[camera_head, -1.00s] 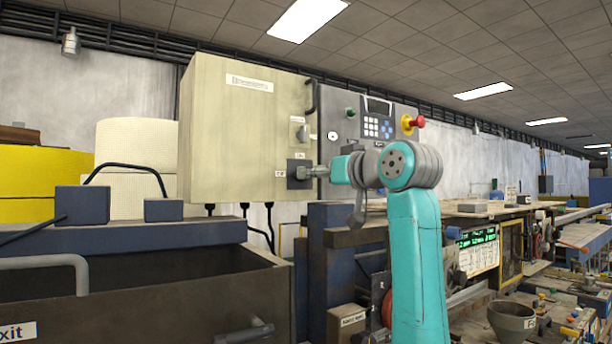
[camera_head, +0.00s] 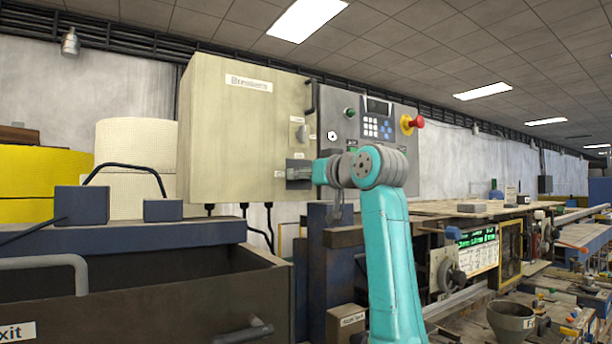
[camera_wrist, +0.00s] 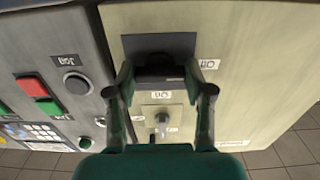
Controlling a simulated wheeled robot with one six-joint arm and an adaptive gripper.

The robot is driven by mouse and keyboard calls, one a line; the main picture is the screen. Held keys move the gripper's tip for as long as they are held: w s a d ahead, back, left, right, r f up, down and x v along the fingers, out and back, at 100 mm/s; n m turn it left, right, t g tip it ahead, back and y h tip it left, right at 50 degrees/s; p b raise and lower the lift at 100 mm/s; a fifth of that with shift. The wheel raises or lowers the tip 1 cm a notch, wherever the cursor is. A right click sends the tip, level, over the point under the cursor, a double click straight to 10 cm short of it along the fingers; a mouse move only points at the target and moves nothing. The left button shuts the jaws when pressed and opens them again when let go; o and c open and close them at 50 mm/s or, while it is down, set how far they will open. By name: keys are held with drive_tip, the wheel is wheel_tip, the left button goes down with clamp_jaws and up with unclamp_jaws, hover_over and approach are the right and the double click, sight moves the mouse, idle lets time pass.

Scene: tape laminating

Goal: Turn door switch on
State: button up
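My gripper (camera_wrist: 159,70) is open, with one finger on each side of the handle. I cannot tell whether the fingertips touch it. In the head view my gripper (camera_head: 311,173) is right at the switch and partly hides it. A smaller grey knob (camera_wrist: 162,118) on a light plate shows between the fingers.
The beige cabinet (camera_head: 240,130) stands left of my gripper. A grey control panel (camera_head: 350,122) with a keypad and red emergency button (camera_head: 417,122) is to the right. A dark open bin (camera_head: 130,300) lies below left. A cluttered workbench (camera_head: 470,211) stretches right.

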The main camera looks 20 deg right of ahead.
drive_tip(key=shift+m, duration=0.3)
drive_tip(key=shift+c, duration=0.3)
drive_tip(key=shift+m, duration=8.6)
drive_tip(key=o, duration=1.2)
drive_tip(key=shift+c, duration=0.2)
